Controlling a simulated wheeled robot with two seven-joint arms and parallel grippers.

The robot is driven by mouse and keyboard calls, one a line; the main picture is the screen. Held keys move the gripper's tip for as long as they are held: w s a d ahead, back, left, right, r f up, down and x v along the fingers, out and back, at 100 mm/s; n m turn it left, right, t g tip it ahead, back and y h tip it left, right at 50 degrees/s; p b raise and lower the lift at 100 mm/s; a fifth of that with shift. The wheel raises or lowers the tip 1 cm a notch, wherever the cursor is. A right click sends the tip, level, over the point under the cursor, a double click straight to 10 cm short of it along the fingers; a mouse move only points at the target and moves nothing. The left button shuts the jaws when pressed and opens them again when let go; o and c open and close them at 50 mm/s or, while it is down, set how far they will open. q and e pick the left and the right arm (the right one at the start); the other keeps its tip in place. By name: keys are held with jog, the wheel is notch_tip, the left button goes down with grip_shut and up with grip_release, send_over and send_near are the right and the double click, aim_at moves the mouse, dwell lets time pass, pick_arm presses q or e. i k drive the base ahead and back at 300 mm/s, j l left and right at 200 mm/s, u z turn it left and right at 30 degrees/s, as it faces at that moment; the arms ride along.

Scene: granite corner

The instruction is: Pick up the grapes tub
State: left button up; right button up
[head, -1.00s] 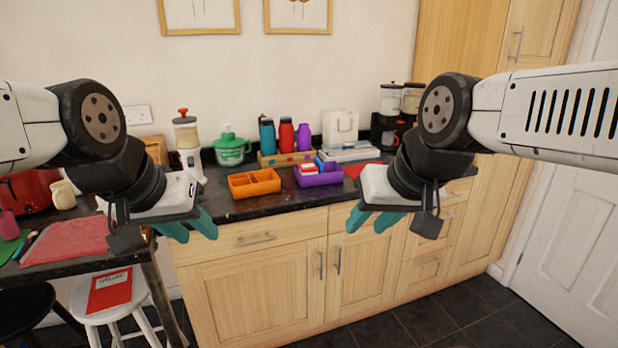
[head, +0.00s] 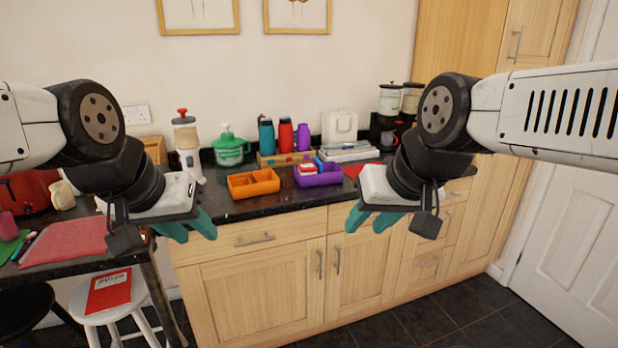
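I cannot make out a tub that is clearly the grapes tub. A small red-and-white tub (head: 308,168) sits in the purple lunch box (head: 320,180) on the dark worktop; its contents are too small to tell. My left gripper (head: 192,234) hangs in front of the worktop, left of the orange box, with its teal fingers apart and nothing between them. My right gripper (head: 366,228) hangs in front of the worktop, right of the purple box, also with fingers apart and empty.
An orange divided box (head: 254,184) stands left of the purple box. At left are a table with a red mat (head: 66,240) and a white stool (head: 111,312).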

aim_at(306, 168)
jog(key=i+l+u, duration=0.1)
jog(key=i+l, duration=0.15)
jog(key=i+l+u, duration=0.1)
jog(key=i+l, duration=0.15)
jog(key=i+l+u, duration=0.15)
jog(key=l, duration=0.25)
jog(key=i+l+u, duration=0.1)
jog(key=i+l, duration=0.2)
jog(key=i+l+u, duration=0.1)
jog(key=i+l, duration=0.15)
jog(key=l, duration=0.2)
jog(key=i+l+u, duration=0.1)
jog(key=l, duration=0.25)
jog(key=i+l+u, duration=0.15)
jog(key=l, duration=0.3)
jog(key=i, duration=0.1)
